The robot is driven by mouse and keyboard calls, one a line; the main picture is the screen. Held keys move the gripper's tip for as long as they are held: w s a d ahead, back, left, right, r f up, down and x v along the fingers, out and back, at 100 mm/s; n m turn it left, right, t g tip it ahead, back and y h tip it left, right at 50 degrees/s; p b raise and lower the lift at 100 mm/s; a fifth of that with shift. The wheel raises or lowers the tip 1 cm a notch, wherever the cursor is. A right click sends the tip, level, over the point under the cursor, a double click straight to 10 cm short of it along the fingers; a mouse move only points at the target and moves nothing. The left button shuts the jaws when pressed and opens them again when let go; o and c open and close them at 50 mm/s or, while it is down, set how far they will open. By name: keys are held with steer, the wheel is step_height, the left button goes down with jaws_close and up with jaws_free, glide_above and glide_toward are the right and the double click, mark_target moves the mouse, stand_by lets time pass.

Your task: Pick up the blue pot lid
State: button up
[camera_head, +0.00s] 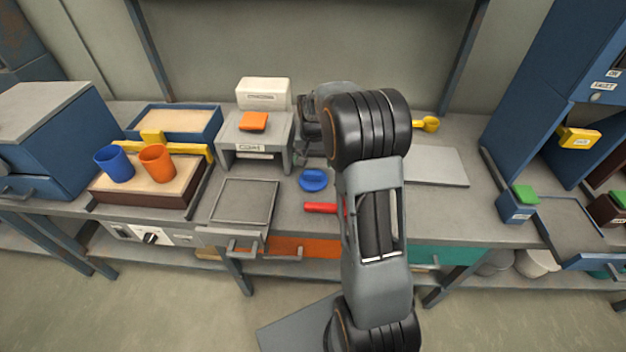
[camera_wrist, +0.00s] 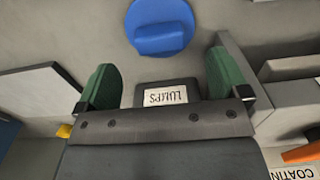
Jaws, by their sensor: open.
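The blue pot lid (camera_head: 313,180) lies on the grey bench, left of my arm in the head view. It is a round disc with a raised grip bar. In the wrist view the blue pot lid (camera_wrist: 160,27) shows at the top, beyond my fingertips and apart from them. My gripper (camera_wrist: 160,82) is open, with its two green finger pads apart. In the head view my gripper is hidden behind my arm.
A grey stand (camera_head: 256,157) with an orange block (camera_head: 253,121) stands left of the lid. A red handle (camera_head: 320,208) lies nearer the bench front. A pale flat plate (camera_head: 436,166) lies to the right. Blue (camera_head: 114,163) and orange (camera_head: 157,163) cups stand far left.

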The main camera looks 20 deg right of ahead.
mark_target(313, 172)
steer(key=shift+w+d+f, duration=0.1)
steer(key=shift+w+f, duration=0.05)
steer(key=shift+f, duration=3.05)
steer(key=shift+c, duration=0.4)
steer(key=c, duration=0.9)
